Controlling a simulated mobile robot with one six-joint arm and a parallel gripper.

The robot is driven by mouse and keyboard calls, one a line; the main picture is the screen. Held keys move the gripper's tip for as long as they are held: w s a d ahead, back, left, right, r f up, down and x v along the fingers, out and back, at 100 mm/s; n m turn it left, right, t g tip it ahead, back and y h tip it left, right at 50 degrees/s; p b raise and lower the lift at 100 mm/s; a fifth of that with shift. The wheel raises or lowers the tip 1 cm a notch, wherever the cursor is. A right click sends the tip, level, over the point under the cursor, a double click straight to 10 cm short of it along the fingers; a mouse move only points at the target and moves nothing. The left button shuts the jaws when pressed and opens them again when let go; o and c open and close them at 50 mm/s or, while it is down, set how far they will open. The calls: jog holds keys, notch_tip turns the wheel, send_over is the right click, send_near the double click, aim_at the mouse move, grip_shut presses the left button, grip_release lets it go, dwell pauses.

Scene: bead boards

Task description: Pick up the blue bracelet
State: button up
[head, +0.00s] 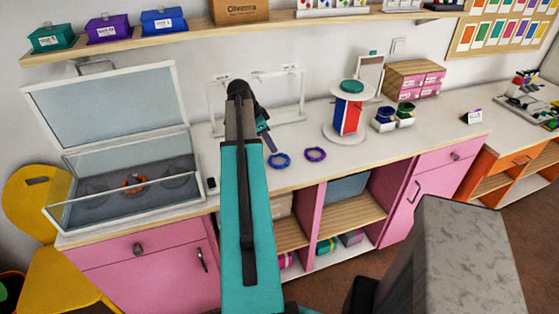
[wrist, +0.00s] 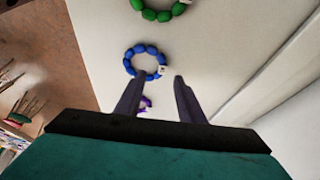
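The blue bracelet (head: 271,161) lies flat on the white counter in the head view, just right of my arm. In the wrist view the blue bracelet (wrist: 131,60) is a ring of beads with a small pale tag, just beyond my fingertips. My gripper (wrist: 158,78) is open, its two dark fingers apart with nothing held between them. In the head view my gripper (head: 267,138) shows partly, just behind and left of the bracelet; the arm hides much of it.
A purple bracelet (head: 315,149) lies right of the blue one. A green bracelet (wrist: 164,15) shows at the top of the wrist view. A glass-lidded case (head: 110,212) stands open at left, a white round stand (head: 344,136) at right. Bare counter lies around the bracelets.

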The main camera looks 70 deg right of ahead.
aim_at(276, 154)
jog(key=shift+f, duration=0.1)
dwell(0.3)
jog(key=shift+p+x, duration=1)
jog(key=shift+x, duration=0.15)
jog(key=shift+p+x, duration=0.4)
jog(key=shift+x, duration=1)
jog(key=shift+w+d, duration=0.1)
jog(key=shift+w, duration=0.05)
grip_shut()
